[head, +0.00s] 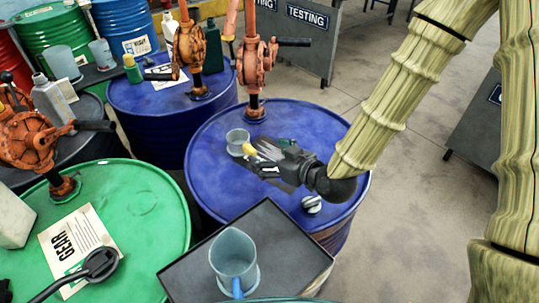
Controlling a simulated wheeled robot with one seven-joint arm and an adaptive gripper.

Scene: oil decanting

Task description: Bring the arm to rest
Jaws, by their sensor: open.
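My arm comes in from the right in a ribbed yellow-green sleeve. My gripper (262,158) is open above the top of the near blue drum (215,150). Its fingers point left, towards a small clear cup (237,141) on the drum top. A small yellow-capped item (249,149) shows by the fingertips; I cannot tell whether the gripper touches it. Nothing is clearly held between the fingers.
An orange hand pump (255,62) rises from the near blue drum. A dark tray (190,272) in front holds a blue-grey jug (234,255). A green drum (150,205) stands left, another blue drum (135,95) behind. Open floor (385,200) lies right.

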